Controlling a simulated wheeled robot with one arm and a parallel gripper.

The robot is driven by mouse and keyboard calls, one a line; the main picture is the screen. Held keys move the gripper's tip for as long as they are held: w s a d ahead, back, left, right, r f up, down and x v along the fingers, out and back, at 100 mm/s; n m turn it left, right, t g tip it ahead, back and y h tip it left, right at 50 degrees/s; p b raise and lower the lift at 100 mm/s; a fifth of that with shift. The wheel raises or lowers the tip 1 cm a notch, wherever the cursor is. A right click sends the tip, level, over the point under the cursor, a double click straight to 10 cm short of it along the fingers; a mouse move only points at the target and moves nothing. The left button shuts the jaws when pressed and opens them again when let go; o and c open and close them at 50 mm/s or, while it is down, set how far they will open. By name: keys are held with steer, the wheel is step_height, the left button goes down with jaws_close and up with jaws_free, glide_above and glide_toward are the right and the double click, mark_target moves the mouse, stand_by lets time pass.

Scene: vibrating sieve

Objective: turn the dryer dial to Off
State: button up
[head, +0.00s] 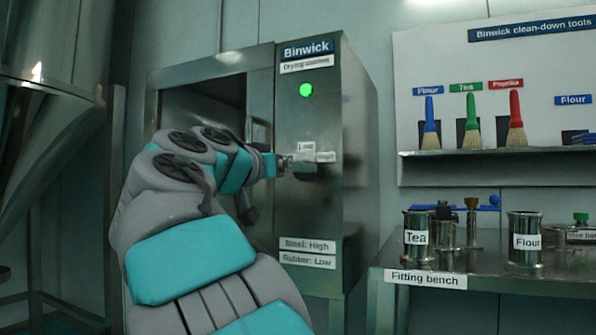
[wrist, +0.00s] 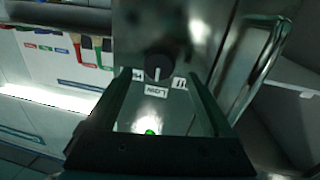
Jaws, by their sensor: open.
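The dryer dial (wrist: 156,66) is a round black knob on the dryer's steel front panel. The wrist view shows it upside down, its white mark pointing at the "Low" label (wrist: 155,92). The "Off" label (wrist: 180,83) is to the right there, and a partly hidden "High" label is to the left. My gripper (wrist: 159,78) is open, with one dark finger on each side of the dial in the picture; I cannot tell whether they touch it. In the head view my gripper (head: 292,162) is at the panel, partly covering the dial area.
The Binwick dryer (head: 357,150) has a lit green lamp (head: 306,90) above the dial. Its open chamber and a door handle (wrist: 262,62) are beside the panel. A fitting bench (head: 480,283) with labelled cans stands at right, below a brush shelf (head: 500,152).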

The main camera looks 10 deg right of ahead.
steer(key=shift+x, duration=1.45)
steer(key=shift+c, duration=0.3)
steer(key=c, duration=1.3)
steer(key=shift+n, duration=0.4)
steer(key=shift+f+n+t+p, duration=0.1)
steer(key=shift+n+t+p, duration=0.35)
steer(key=shift+n+p, duration=1.85)
steer(key=shift+f+n+t+p, duration=0.1)
steer(key=shift+n+t+p, duration=0.6)
steer(key=shift+n, duration=2.9)
steer(key=shift+g, duration=0.25)
